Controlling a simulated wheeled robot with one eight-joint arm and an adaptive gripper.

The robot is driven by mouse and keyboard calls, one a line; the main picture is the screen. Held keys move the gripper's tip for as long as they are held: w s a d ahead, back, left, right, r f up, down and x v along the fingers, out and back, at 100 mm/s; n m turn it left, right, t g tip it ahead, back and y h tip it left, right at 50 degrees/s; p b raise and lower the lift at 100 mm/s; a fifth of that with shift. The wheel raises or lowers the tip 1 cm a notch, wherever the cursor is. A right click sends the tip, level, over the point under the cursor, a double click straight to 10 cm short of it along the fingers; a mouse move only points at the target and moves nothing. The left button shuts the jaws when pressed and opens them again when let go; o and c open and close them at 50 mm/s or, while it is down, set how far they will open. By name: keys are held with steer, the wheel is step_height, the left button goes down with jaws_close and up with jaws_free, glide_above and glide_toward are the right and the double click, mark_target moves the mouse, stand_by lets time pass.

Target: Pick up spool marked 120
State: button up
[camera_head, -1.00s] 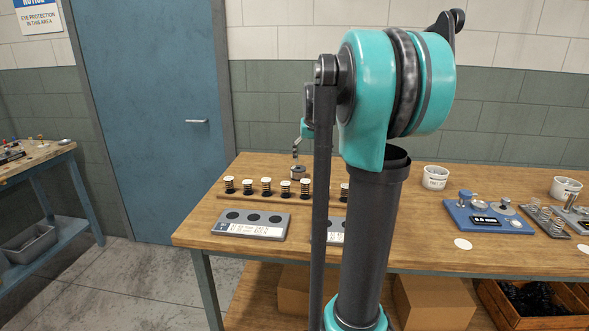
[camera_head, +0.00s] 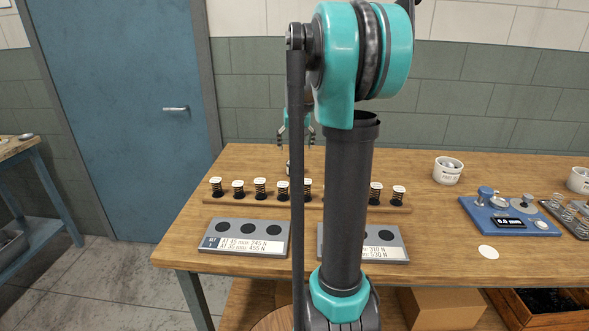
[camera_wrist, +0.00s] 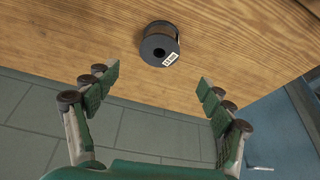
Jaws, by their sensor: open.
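A dark spool (camera_wrist: 160,45) with a hollow centre and a small white label stands on the wooden bench in the wrist view. The label print is too small to read surely. In the head view only a sliver shows beside my arm link, which hides the rest. My gripper (camera_wrist: 158,78) is open and empty, with the spool beyond and between its spread fingertips, not touching. In the head view my gripper (camera_head: 296,142) hangs above the back of the bench, partly hidden by my arm.
A wooden rack (camera_head: 395,208) of several springs stands in front of the spool area. Two grey trays (camera_head: 228,254) with dark round recesses lie nearer the front edge. The bench (camera_head: 240,165) is clear at back left.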

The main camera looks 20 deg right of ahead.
mark_target(295, 164)
steer(key=x, duration=1.1)
steer(key=shift+d+f, duration=0.1)
steer(key=shift+f, duration=0.2)
steer(key=c, duration=1.6)
